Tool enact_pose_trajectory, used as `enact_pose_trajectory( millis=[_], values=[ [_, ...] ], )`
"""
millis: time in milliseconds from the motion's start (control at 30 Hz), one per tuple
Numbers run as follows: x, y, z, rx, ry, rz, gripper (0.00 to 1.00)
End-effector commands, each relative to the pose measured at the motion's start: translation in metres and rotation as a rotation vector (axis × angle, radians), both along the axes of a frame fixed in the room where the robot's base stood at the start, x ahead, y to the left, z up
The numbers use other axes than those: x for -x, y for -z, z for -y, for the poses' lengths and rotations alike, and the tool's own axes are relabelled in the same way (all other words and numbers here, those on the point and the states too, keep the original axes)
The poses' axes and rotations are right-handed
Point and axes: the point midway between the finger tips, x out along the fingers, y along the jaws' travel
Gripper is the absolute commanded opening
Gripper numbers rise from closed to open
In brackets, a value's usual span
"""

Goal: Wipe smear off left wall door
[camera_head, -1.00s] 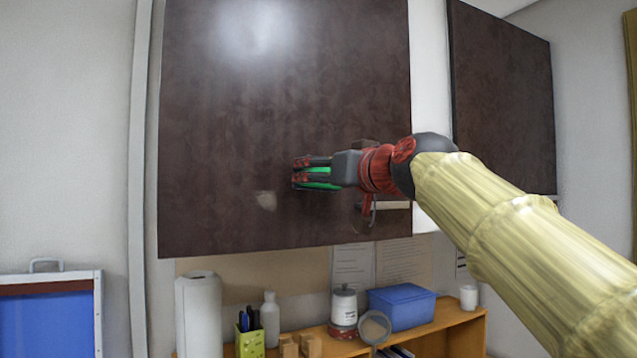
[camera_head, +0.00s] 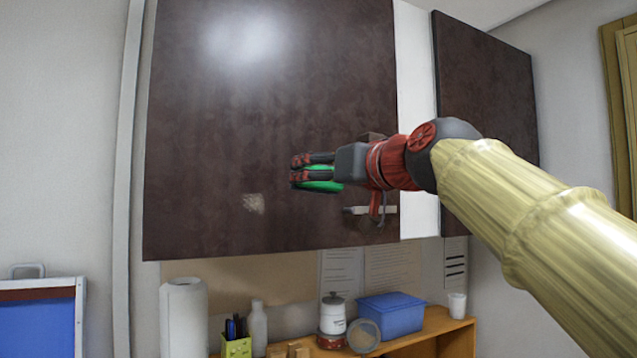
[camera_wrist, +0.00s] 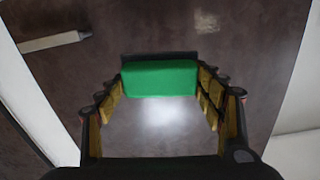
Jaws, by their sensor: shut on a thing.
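The left wall door (camera_head: 200,130) is a dark brown cabinet panel. A pale smear (camera_head: 253,203) is on its lower middle part; in the wrist view the smear (camera_wrist: 207,21) shows at the top, right of centre. My gripper (camera_head: 300,175) is shut on a green sponge-like block (camera_head: 322,187), which also shows between the fingers in the wrist view (camera_wrist: 160,79). The gripper is to the right of and a little above the smear in the head view. I cannot tell whether the block touches the door.
A bar handle (camera_head: 372,210) is at the door's lower right, close to my gripper. A second dark door (camera_head: 485,95) is at the right. Below are a shelf (camera_head: 440,325), a paper towel roll (camera_head: 184,315), a blue box (camera_head: 392,314) and a white bottle (camera_head: 257,325).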

Motion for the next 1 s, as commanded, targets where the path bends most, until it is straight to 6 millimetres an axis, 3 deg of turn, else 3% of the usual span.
enact_pose_trajectory(
  millis=[567,667,867,1000],
  values=[
    [0.002,-0.002,-0.002,0.001,-0.004,-0.001,0.47],
    [0.007,-0.014,-0.009,0.000,-0.018,0.000,0.47],
    [0.037,-0.056,-0.037,0.001,-0.078,-0.001,0.47],
    [0.052,-0.060,-0.063,0.000,-0.124,-0.004,0.47]
  ],
)
